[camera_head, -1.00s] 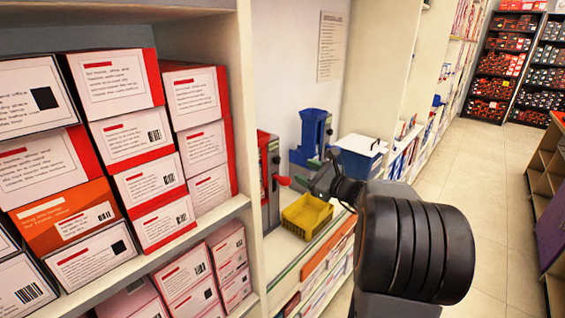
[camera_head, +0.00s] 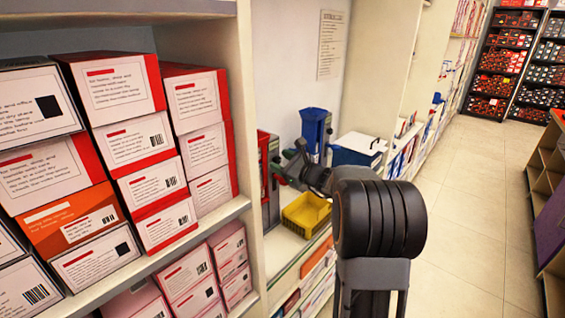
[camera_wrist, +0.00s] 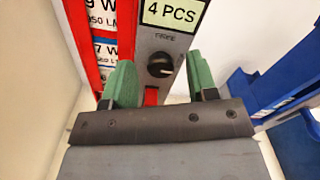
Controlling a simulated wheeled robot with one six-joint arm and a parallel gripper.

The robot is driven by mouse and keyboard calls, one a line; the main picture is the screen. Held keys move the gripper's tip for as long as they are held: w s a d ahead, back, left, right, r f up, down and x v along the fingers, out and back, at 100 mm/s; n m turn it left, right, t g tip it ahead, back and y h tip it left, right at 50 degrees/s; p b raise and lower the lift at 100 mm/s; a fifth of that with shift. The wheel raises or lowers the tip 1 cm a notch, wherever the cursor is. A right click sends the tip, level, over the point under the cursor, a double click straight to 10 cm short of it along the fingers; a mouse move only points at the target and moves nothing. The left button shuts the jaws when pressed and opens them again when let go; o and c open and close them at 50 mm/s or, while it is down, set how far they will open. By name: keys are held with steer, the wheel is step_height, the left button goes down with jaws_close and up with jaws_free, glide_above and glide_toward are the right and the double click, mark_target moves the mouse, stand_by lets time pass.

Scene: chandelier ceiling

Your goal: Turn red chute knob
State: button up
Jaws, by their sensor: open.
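The red chute (camera_head: 263,160) stands on the shelf counter against the left partition. In the wrist view its red side (camera_wrist: 84,28) and grey front panel (camera_wrist: 181,45) face me, with a "4 PCS" label on top. A round black knob (camera_wrist: 160,65) with a pale pointer mark sits on the panel. A small red part (camera_wrist: 151,97) shows below it. My gripper (camera_wrist: 160,82) is open, with its green fingers on either side of the knob in the picture; contact cannot be told. In the head view my gripper (camera_head: 293,162) is in front of the chute and partly hides it.
A blue chute (camera_head: 316,130) stands to the right, also in the wrist view (camera_wrist: 250,88). A yellow bin (camera_head: 307,213) sits below my gripper. A white-topped blue box (camera_head: 359,146) is farther right. Stacked boxes (camera_head: 125,140) fill the left shelf.

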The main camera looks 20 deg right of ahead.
steer(key=c, duration=0.9)
steer(key=shift+f+b, duration=0.1)
steer(key=shift+b, duration=0.25)
steer(key=n+b, duration=0.1)
steer(key=b, duration=0.2)
steer(key=shift+f+n+b, duration=0.3)
steer(key=shift+n+b, duration=0.05)
steer(key=shift+n, duration=0.05)
steer(key=n+b, duration=0.1)
steer(key=b, duration=0.2)
steer(key=shift+f+n, duration=0.1)
steer(key=shift+n, duration=0.2)
steer(key=n+b, duration=0.4)
steer(key=b, duration=0.4)
steer(key=shift+a+n, duration=0.1)
steer(key=shift+n, duration=0.2)
steer(key=n+b, duration=0.5)
steer(key=b, duration=0.2)
steer(key=n+b, duration=0.4)
steer(key=shift+n+b, duration=0.4)
steer(key=shift+r, duration=0.2)
